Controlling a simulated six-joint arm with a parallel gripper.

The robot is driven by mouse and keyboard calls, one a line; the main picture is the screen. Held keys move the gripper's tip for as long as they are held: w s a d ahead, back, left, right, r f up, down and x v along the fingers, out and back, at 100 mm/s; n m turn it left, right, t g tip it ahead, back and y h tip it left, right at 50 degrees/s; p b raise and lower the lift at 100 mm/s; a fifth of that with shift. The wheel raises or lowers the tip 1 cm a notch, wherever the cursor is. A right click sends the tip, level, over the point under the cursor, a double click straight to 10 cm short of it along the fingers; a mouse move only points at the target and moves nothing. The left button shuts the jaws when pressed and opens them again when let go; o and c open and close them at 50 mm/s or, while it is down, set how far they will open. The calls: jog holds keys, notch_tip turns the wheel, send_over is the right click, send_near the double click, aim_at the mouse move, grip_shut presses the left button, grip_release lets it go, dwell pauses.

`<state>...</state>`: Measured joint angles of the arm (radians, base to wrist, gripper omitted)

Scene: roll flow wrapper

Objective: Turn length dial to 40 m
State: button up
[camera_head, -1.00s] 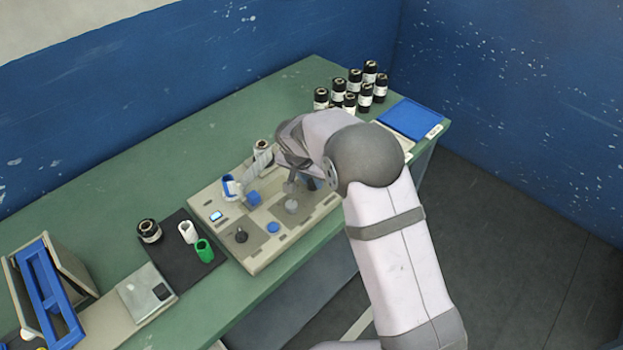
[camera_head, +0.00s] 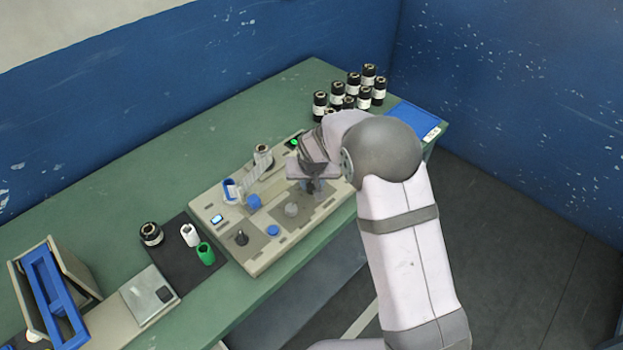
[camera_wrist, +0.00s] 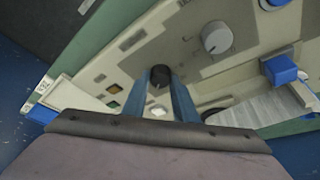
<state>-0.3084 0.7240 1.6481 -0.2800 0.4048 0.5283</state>
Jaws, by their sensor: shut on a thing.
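The beige wrapper machine (camera_head: 262,262) lies on the green bench. In the wrist view, a small black round knob (camera_wrist: 160,76) stands on its panel between the tips of my blue fingers. My gripper (camera_wrist: 161,80) is shut on this knob, pointing down at the panel; it also shows in the head view (camera_head: 313,188), where my wrist hides the knob. A larger grey dial (camera_wrist: 216,37) with a pointer mark stands apart from my gripper; it also shows in the head view (camera_head: 291,210). No scale or label is readable, so I cannot tell which is the length dial.
A blue block (camera_wrist: 280,70) and a film roll (camera_head: 263,156) stand on the machine. Another black knob (camera_head: 241,238) is near its left end. Several black rolls (camera_head: 366,97) and a blue tray (camera_head: 412,122) are at the back right.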

jog(key=shift+d+r+n+y+p, duration=0.1)
jog(key=shift+n+y+p, duration=0.4)
jog(key=shift+n+p, duration=0.7)
jog(key=shift+p, duration=0.3)
jog(key=o, duration=1)
jog(key=shift+o, duration=0.2)
jog(key=b+v, duration=0.2)
jog(key=v, duration=0.5)
jog(key=shift+r, duration=0.1)
